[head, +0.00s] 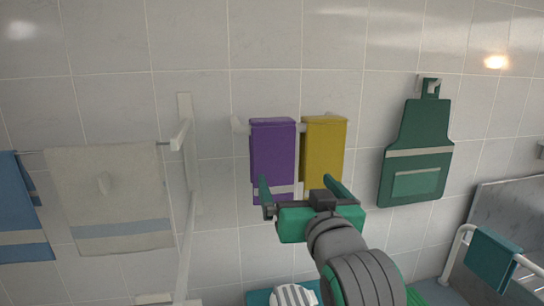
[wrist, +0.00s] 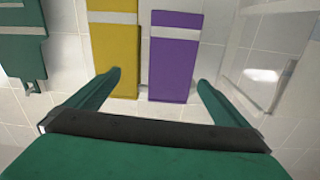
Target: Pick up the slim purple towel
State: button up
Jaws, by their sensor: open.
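The slim purple towel (head: 272,152) hangs on a wall rail, with a pale band near its lower end. A yellow towel (head: 323,152) hangs just to its right in the head view. My gripper (head: 299,184) is open and empty in front of the lower parts of both towels and hides part of them. In the wrist view the purple towel (wrist: 175,62) shows between the two green fingers (wrist: 158,78), nearer the right finger. The yellow towel (wrist: 114,50) is beside it, partly behind the left finger. I see no contact with either towel.
A white rack (head: 187,190) with a cream towel (head: 110,197) and a blue towel (head: 22,215) stands at left. A green apron (head: 418,150) hangs on a hook at right. A teal towel (head: 492,258) lies over a white rail at lower right. A striped item (head: 294,295) is below.

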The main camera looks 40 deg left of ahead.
notch_tip(320, 180, up, 4)
jog(key=s+f, duration=0.1)
jog(key=s, duration=0.1)
jog(key=n, duration=0.1)
send_near(274, 148)
jog(key=shift+x, duration=1.55)
jog(key=x, duration=0.4)
jog(key=shift+w+a, duration=0.3)
jog(key=shift+w, duration=0.1)
jog(key=shift+a, duration=0.15)
jog(key=c, duration=0.8)
jog(key=shift+c, duration=1.4)
